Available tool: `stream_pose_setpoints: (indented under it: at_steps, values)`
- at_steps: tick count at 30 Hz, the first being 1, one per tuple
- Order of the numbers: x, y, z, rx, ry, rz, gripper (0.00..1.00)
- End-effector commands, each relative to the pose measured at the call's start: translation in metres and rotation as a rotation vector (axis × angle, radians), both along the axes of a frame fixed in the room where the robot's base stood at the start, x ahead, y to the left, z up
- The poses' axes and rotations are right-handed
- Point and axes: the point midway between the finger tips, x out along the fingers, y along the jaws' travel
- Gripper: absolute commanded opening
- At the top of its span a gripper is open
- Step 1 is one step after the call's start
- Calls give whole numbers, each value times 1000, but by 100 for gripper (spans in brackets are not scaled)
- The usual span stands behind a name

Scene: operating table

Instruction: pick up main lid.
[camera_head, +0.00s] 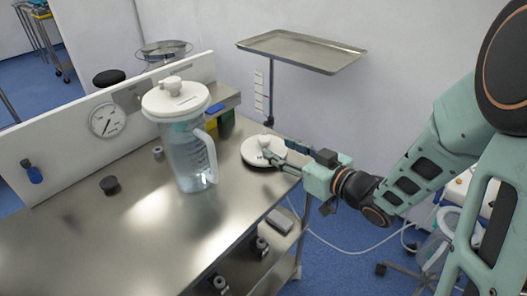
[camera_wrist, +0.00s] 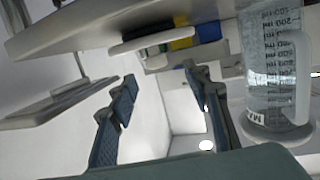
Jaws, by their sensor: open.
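A round white lid (camera_head: 252,160) with a raised knob (camera_head: 264,142) lies on the steel table near its right edge. My gripper (camera_head: 273,157) reaches in from the right, low over this lid and close to its knob. Whether a finger touches the knob cannot be told.
A clear graduated jug (camera_head: 190,158) with a handle and its own white lid (camera_head: 176,97) stands left of my gripper. A steel tray on a stand (camera_head: 300,50) is behind. A dark stopper (camera_head: 109,185) lies farther left. The table's front is clear.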

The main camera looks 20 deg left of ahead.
Motion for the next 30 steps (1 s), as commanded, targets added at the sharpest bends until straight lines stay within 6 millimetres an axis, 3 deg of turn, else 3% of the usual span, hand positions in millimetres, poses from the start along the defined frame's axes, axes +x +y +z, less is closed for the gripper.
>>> stream_pose_setpoints:
  at_steps: [18, 27, 30]
  values:
    - [44, 59, -11, -2, -1, 0, 44]
    - [47, 63, -12, -2, 0, -2, 44]
    - [47, 63, -12, -2, 0, -2, 35]
